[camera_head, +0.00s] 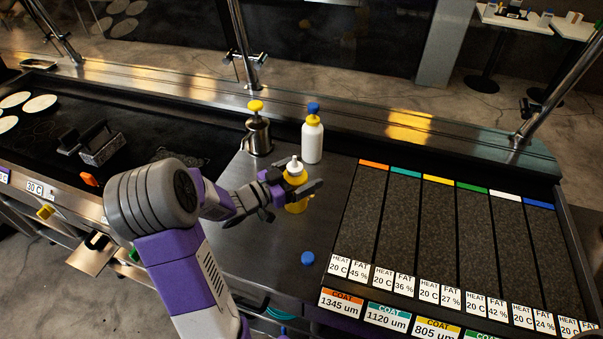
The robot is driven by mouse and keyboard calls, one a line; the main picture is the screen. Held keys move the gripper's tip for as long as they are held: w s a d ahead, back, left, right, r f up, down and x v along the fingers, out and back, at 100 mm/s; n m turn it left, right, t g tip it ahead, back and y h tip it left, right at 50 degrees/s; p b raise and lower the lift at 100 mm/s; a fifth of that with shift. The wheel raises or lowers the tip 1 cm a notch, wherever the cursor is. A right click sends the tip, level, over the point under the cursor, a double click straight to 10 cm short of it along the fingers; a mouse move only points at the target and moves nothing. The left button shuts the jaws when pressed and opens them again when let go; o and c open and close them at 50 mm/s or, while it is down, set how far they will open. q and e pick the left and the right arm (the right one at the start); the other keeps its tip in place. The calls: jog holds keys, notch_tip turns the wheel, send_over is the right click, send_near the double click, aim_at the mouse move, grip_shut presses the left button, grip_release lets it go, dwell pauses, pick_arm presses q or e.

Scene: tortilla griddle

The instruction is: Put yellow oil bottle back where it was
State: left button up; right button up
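The yellow oil bottle (297,205) with a white top stands upright on or just above the steel counter, left of the dark panels. My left gripper (297,187) is at the bottle's upper body, with its fingers on either side of it. The fingers look closed around the bottle, though part of the contact is hidden. My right gripper is not in view.
A white bottle with a blue cap (312,140) and a steel dispenser with a yellow knob (257,133) stand behind. A blue cap (308,258) lies in front. A griddle (140,135) with a press (101,146) is left. Speckled panels (400,215) are right.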

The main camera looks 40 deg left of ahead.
pick_arm(q)
jog(key=shift+r, duration=0.15)
jog(key=shift+s+a, duration=0.15)
jog(key=shift+s, duration=0.2)
jog(key=p+v, duration=0.1)
jog(key=v, duration=1)
jog(key=shift+s+p, duration=0.2)
jog(key=shift+p, duration=0.15)
